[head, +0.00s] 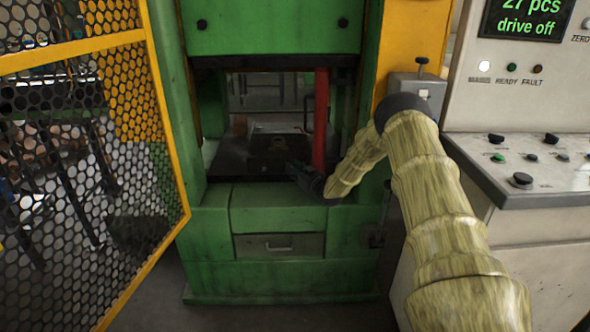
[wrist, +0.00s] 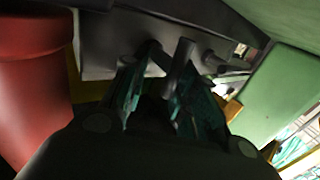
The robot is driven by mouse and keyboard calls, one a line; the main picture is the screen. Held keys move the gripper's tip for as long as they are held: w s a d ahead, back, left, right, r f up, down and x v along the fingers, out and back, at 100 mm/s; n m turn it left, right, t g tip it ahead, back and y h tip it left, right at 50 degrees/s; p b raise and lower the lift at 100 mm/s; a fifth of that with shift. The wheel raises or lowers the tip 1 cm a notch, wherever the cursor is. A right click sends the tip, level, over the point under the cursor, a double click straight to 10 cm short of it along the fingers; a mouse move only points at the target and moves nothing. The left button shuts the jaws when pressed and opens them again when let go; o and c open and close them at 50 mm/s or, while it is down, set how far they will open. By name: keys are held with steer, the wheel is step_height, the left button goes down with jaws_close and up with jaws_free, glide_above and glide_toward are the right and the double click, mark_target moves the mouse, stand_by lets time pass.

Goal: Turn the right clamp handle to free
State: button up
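My gripper (head: 307,178) reaches into the press opening, low at its right side, beside the red post. In the wrist view its two fingers (wrist: 160,98) stand apart with a gap between them. A grey bar with a rounded end (wrist: 180,66), likely the right clamp handle, stands at the fingertips near the right finger. I cannot tell whether the fingers touch it. A darker short bar (wrist: 149,54) shows just left of it. In the head view the handle is too small and dark to make out behind my gripper.
The red post (head: 321,120) stands close by my gripper; it fills the left of the wrist view (wrist: 35,85). Green press columns (head: 178,90) flank the opening. A yellow mesh door (head: 165,120) stands open at left. A control console (head: 540,180) is at right.

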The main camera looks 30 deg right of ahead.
steer(key=shift+c, duration=0.7)
steer(key=shift+d, duration=0.1)
steer(key=shift+a+r+n+g+p, duration=0.2)
steer(key=shift+a+n+g+p, duration=0.15)
steer(key=shift+n+p, duration=0.4)
steer(key=shift+c, duration=0.2)
steer(key=shift+w+a+n+g+p, duration=0.15)
steer(key=shift+n+g+p, duration=0.6)
steer(key=shift+n, duration=0.1)
steer(key=shift+w+a+n+g+h+p, duration=0.2)
steer(key=shift+n+g+h+p, duration=0.4)
steer(key=shift+n, duration=0.3)
steer(key=shift+w+a+f+n+g+h, duration=0.1)
steer(key=shift+a+f+n+g+h, duration=0.05)
steer(key=shift+n+g+h, duration=0.3)
steer(key=shift+a+f+n+g+h, duration=0.1)
steer(key=shift+n+g+h, duration=0.15)
steer(key=shift+n+g, duration=0.3)
steer(key=shift+w+a+f+n+g+h+b, duration=0.1)
steer(key=shift+a+f+n+g+h+b, duration=0.15)
steer(key=shift+n+g+h, duration=0.3)
steer(key=shift+f+n+g+h+b, duration=0.1)
steer(key=shift+n+g+h+b, duration=0.2)
steer(key=shift+n, duration=0.35)
steer(key=shift+a+f+n+g+h+b, duration=0.1)
steer(key=shift+f+n+g+h+b, duration=0.1)
steer(key=shift+n+g+h+b, duration=0.5)
steer(key=shift+h+b, duration=0.3)
steer(key=shift+h, duration=0.05)
steer(key=shift+n, duration=0.3)
